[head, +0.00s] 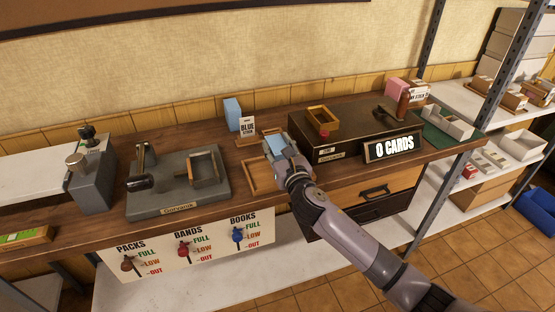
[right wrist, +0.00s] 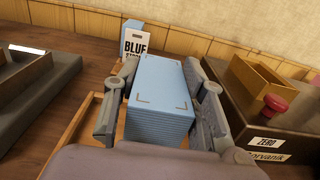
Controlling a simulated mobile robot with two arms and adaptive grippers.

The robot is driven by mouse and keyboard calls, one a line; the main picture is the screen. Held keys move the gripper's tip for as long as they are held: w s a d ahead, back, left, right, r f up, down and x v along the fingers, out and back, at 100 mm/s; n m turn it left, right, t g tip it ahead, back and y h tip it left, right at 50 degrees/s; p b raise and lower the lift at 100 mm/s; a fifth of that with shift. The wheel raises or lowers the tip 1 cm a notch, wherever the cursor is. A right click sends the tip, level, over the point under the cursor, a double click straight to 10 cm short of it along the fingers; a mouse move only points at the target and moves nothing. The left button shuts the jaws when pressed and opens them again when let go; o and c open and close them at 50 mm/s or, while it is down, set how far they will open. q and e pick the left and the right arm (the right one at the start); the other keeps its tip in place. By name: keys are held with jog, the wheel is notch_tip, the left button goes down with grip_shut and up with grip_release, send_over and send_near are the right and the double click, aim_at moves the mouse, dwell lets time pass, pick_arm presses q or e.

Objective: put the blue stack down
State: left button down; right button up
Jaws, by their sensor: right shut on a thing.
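The blue stack (right wrist: 160,95) is a block of light blue cards, held upright between the two fingers of my right gripper (right wrist: 162,90) in the right wrist view. In the head view my right gripper (head: 278,148) is over the wooden tray (head: 254,177) on the bench, and the stack shows as a small blue patch (head: 283,141). The tray's edge shows left of the stack in the right wrist view; whether the stack touches the tray is hidden. Behind it stands a sign reading "BLUE" (head: 248,127) beside another blue block (head: 232,113). My left gripper is not in view.
A dark counter box (head: 350,130) with a wooden holder and red knob stands right of the gripper. A grey press plate (head: 178,197) stands left. A pink stack (head: 398,90) is at the back right.

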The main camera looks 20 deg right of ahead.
jog(key=shift+f+b, duration=0.45)
jog(key=shift+f, duration=1.45)
jog(key=shift+f, duration=0.2)
jog(key=o, duration=1.3)
jog(key=shift+r, duration=0.3)
jog(key=s, duration=1.2)
jog(key=shift+d, duration=0.2)
jog(key=shift+f, duration=0.1)
